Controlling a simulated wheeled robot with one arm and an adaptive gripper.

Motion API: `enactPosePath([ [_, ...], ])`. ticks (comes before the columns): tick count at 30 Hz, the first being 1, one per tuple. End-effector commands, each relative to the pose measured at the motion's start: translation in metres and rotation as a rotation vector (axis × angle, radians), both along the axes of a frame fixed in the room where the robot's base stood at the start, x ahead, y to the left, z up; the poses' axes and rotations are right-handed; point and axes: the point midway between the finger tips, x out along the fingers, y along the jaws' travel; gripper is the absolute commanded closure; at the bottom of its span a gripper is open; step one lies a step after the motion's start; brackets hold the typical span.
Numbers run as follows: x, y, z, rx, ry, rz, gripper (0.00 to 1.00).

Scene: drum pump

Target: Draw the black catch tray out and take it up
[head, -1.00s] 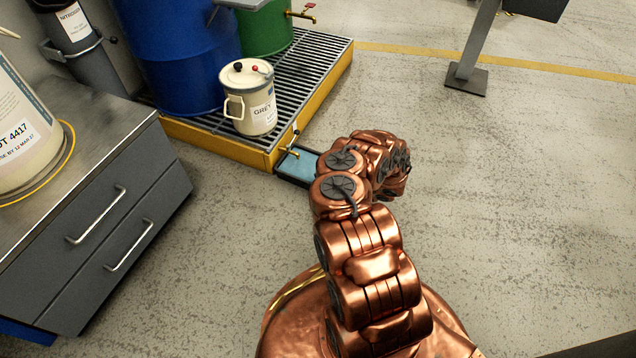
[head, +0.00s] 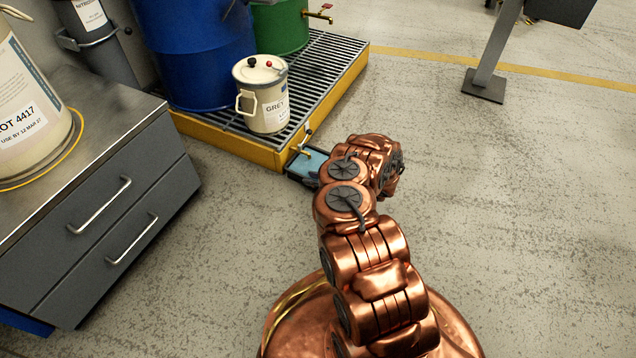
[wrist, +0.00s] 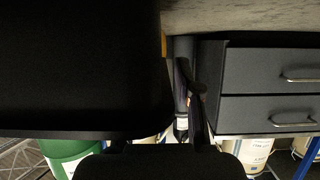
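The black catch tray (head: 296,178) shows in the head view on the floor side of the yellow platform, below a small brass tap. Its inside looks pale blue, and its right part is hidden behind my arm. My gripper (head: 315,181) is at the tray's near right end, mostly covered by my arm's copper links. Whether it touches the tray is not clear. In the wrist view a large black surface fills the upper left, too dark to identify for certain. Dark gripper parts (wrist: 170,163) show along the bottom edge, but the fingertips cannot be made out.
The yellow platform (head: 225,138) carries a cream pot (head: 262,100), a blue drum (head: 195,50) and a green drum (head: 280,28). A grey drawer cabinet (head: 90,230) stands at the left, also in the wrist view (wrist: 265,70). A post (head: 490,55) stands far right.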

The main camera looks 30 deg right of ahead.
Motion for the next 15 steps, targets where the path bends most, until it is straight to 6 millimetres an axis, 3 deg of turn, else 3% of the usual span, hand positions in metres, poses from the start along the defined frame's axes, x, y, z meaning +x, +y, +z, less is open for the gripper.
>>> enactPosePath([
  [10, 0.0025, 0.0016, -0.0008, 0.001, 0.000, 0.000, 0.67],
  [15, 0.0024, 0.0016, -0.0009, 0.001, 0.000, 0.000, 0.83],
])
